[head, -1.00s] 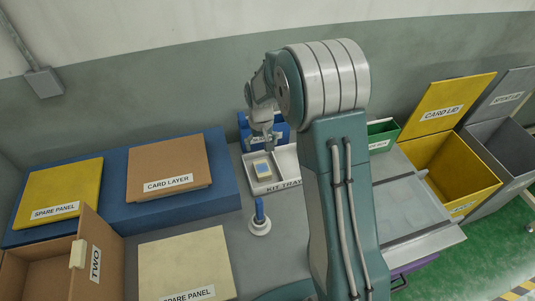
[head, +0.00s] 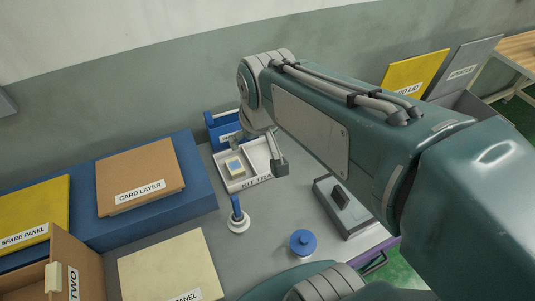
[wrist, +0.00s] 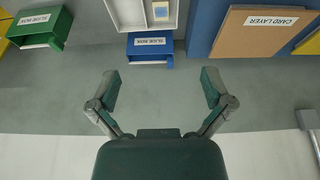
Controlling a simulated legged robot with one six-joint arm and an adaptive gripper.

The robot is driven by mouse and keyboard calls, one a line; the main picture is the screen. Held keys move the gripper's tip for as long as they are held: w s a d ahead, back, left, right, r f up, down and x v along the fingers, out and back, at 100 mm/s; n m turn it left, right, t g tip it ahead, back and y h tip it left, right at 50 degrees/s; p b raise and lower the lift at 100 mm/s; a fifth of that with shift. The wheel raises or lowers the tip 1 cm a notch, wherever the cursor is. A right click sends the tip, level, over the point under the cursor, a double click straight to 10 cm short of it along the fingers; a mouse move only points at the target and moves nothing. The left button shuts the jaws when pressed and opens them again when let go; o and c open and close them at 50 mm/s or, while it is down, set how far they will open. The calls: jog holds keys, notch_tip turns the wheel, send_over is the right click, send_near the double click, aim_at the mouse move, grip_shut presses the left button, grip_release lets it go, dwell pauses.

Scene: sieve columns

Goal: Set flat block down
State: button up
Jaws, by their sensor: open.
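A small flat block (head: 235,167), cream with a blue patch on top, lies in the left part of the white kit tray (head: 263,176). In the wrist view the block (wrist: 160,12) shows at the top edge, inside the tray (wrist: 128,18). My gripper (wrist: 160,92) is open, with nothing between its spread fingers, and is apart from the block.
A blue slide box (head: 222,130) stands behind the tray. A white holder with a blue handle (head: 237,214) stands in front of it. The card layer (head: 140,177) lies left.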

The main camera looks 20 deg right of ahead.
jog(key=s+t, duration=0.1)
jog(key=s, duration=0.7)
jog(key=shift+s+r, duration=0.2)
jog(key=shift+r, duration=0.25)
dwell(0.7)
